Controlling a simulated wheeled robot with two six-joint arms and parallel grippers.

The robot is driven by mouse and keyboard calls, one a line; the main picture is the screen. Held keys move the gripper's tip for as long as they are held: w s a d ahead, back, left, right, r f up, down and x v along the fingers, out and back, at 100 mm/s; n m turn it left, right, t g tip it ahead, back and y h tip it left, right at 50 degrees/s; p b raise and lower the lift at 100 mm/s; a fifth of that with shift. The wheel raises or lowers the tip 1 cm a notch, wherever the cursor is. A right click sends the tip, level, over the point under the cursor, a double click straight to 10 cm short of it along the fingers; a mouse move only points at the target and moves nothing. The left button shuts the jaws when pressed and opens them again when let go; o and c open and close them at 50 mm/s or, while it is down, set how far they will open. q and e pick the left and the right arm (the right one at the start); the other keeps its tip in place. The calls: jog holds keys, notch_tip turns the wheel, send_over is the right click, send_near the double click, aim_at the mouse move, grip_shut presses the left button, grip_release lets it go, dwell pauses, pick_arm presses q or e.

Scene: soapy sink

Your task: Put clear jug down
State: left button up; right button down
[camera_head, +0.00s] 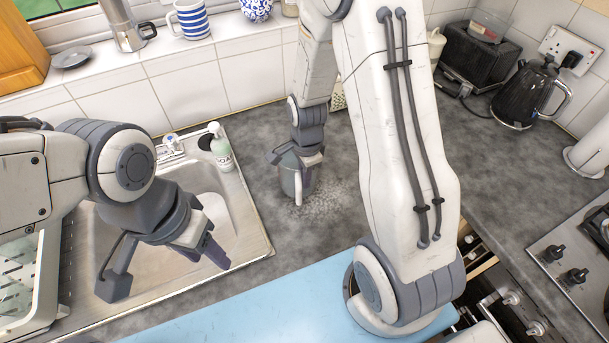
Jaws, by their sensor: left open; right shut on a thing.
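The clear jug (286,183) looks greyish and see-through, and it is upright over the grey worktop to the right of the sink. My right gripper (300,178) reaches down from above and is shut on the jug, hiding part of it. I cannot tell whether the jug's base touches the worktop. My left gripper (168,270) is open and empty above the sink, with its fingers spread wide.
The metal sink (258,243) has a soap bottle (221,148) at its back right corner. A light blue surface (270,312) lies in front. A black kettle (530,95) and toaster (487,55) stand back right. Worktop around the jug is largely clear.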

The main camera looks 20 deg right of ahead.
jog(key=shift+f, duration=0.3)
jog(key=c, duration=1)
grip_release()
